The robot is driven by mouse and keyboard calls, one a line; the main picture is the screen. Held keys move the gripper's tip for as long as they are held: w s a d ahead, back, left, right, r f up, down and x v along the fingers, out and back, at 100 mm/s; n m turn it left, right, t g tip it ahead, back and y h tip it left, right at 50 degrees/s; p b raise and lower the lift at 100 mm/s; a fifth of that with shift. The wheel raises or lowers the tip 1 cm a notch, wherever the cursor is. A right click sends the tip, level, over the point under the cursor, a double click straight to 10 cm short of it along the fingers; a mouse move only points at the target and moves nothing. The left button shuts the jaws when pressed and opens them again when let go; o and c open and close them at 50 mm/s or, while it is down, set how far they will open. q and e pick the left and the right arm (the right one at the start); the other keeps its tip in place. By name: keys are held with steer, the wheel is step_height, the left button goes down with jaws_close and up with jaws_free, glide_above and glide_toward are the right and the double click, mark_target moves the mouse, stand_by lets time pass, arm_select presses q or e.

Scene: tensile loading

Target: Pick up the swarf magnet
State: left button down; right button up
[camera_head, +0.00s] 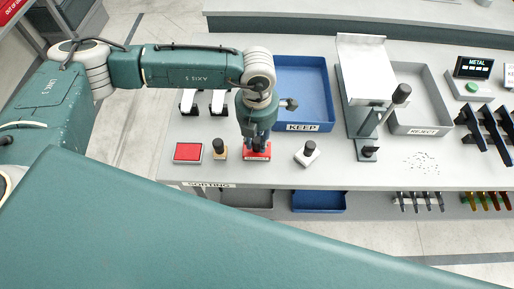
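A small red block (257,155) with a pale label strip on its front sits at the front of the grey bench; it looks like the swarf magnet, but the label is too small to read. My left gripper (257,143) points straight down over this block, with its fingertips at the block's top. The fingers hide the upper part of the block. I cannot tell whether they are closed on it or only around it. The block appears to rest on the bench. My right gripper is not in view.
A wooden stamp (220,151) and red pad (187,152) lie left of the block, a white black-knobbed block (306,154) right. Behind are the blue KEEP tray (303,127), a metal chute stand (362,118) and the grey REJECT tray (423,131). Dark filings (421,162) lie at right.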

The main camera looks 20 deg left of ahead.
arm_select(q)
steer(key=shift+w+r, duration=0.1)
steer(key=shift+r, duration=0.1)
step_height(320, 180, up, 20)
steer(key=b, duration=0.5)
steer(key=shift+f, duration=0.15)
steer(key=c, duration=2)
jaws_free()
steer(key=c, duration=0.5)
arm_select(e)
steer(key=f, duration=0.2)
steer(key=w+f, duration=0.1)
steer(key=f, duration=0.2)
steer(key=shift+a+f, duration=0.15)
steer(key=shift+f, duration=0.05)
